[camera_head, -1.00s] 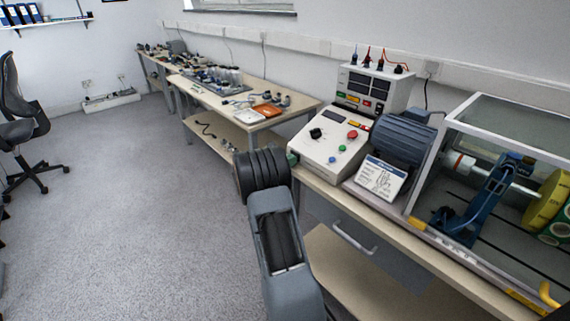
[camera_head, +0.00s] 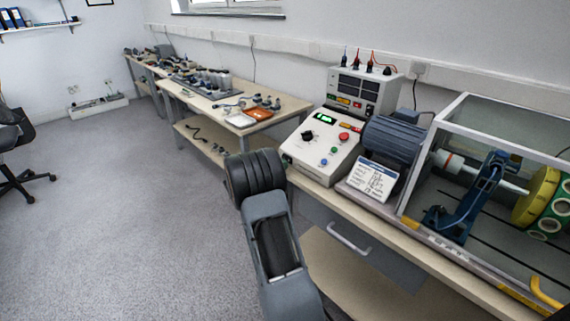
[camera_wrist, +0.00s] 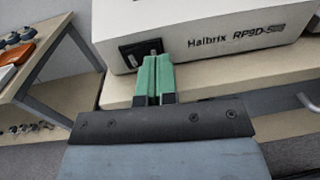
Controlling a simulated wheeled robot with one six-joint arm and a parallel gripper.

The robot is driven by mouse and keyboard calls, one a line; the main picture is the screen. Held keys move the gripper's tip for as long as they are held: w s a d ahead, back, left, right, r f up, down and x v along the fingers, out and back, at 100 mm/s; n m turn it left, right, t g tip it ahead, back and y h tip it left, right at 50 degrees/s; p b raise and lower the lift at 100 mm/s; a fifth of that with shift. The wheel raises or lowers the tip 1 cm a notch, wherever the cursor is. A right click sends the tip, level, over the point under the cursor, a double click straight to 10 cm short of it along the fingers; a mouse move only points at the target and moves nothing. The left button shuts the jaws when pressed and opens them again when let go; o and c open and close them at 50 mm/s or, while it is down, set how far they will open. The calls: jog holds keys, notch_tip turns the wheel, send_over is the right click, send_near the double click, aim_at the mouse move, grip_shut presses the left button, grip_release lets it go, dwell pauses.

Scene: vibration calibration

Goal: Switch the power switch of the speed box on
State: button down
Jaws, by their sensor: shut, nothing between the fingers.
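The speed box (camera_head: 335,165) is a white sloped console on the bench with a knob, coloured buttons and a small display (camera_head: 328,116) that glows green. Its front side fills the top of the wrist view, marked "Halbrix RP9D-S" (camera_wrist: 235,40). The power switch (camera_wrist: 131,54) is a black rocker plate at the left of that side, partly covered by my fingers. My gripper (camera_wrist: 154,60) is shut and empty, its green fingertips together at the switch. I cannot tell whether they touch it. In the head view my arm hides most of the gripper.
A taller meter unit (camera_head: 358,93) stands behind the speed box. A blue motor (camera_head: 393,138), a paper card (camera_head: 371,179) and a clear-sided rig (camera_head: 463,180) stand to the right. A drawer handle (camera_head: 349,239) sticks out below the bench top.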

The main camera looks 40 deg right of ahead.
jog(key=a, duration=1.2)
jog(key=shift+s+a+p, duration=0.2)
jog(key=shift+s+p, duration=0.15)
jog(key=shift+s, duration=0.1)
